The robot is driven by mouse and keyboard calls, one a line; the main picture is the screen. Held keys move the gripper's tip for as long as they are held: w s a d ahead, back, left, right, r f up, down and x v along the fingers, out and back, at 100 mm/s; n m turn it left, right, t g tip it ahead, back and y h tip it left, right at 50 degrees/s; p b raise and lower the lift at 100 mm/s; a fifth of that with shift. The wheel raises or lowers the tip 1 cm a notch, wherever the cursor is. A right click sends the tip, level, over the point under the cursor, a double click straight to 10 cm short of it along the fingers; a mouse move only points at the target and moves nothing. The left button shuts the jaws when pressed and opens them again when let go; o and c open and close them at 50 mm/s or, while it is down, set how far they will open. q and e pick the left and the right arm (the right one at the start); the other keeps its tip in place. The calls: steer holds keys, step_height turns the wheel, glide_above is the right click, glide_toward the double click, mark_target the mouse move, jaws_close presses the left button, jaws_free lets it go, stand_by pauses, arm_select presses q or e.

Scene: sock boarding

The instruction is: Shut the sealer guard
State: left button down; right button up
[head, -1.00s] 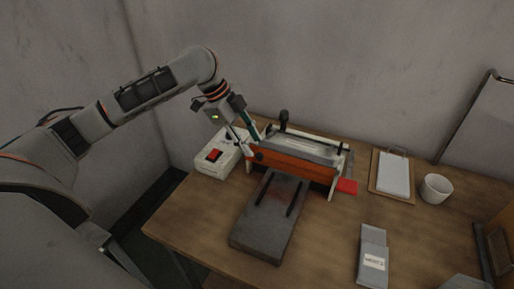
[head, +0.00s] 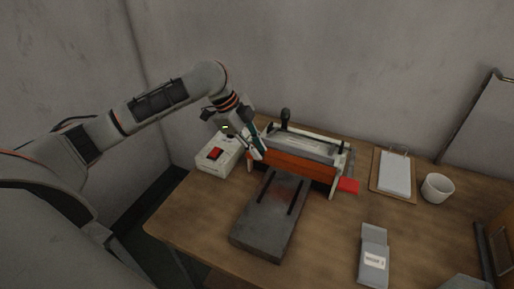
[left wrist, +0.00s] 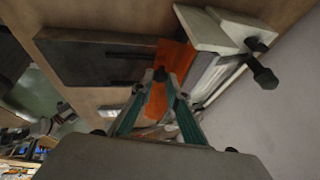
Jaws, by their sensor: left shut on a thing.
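The sealer (head: 310,148) stands at the back of the table, with a long orange guard (head: 300,167) along its front. The orange guard also shows in the left wrist view (left wrist: 174,58). My left gripper (head: 262,157) is at the left end of the guard. In the left wrist view my left gripper (left wrist: 160,78) has its green-sided fingers converging on a small dark knob at the orange guard, and it is shut on it. The fingers partly hide the guard's end. My right gripper is not in view.
A grey slotted plate (head: 268,215) lies in front of the sealer. A white control box with a red switch (head: 215,154) is at its left.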

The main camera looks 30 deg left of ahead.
arm_select(q)
steer(key=f+m+t+b, duration=0.1)
steer(key=f+t+b, duration=0.2)
steer(key=t+b, duration=0.1)
steer(key=f+m+t+b, duration=0.1)
steer(key=f+t+b, duration=0.1)
steer(key=t+b, duration=0.2)
steer(key=f+m+t+h+b, duration=0.1)
steer(key=f+t+b, duration=0.2)
steer(key=t+b, duration=0.1)
steer(key=shift+w+f+m+t+b, duration=0.2)
steer(key=shift+f+m+t+b, duration=0.1)
steer(key=shift+t, duration=0.3)
steer(key=shift+w+r+t+b, duration=0.1)
steer(key=shift+t+b, duration=0.3)
steer(key=shift+b, duration=0.35)
steer(key=shift+a+r+b, duration=0.1)
steer(key=shift+r+b, duration=0.05)
steer(key=shift+b, duration=0.25)
steer(key=shift+w+r+t+h, duration=0.1)
steer(key=shift+r+t+h, duration=0.05)
steer(key=shift+t+h, duration=0.15)
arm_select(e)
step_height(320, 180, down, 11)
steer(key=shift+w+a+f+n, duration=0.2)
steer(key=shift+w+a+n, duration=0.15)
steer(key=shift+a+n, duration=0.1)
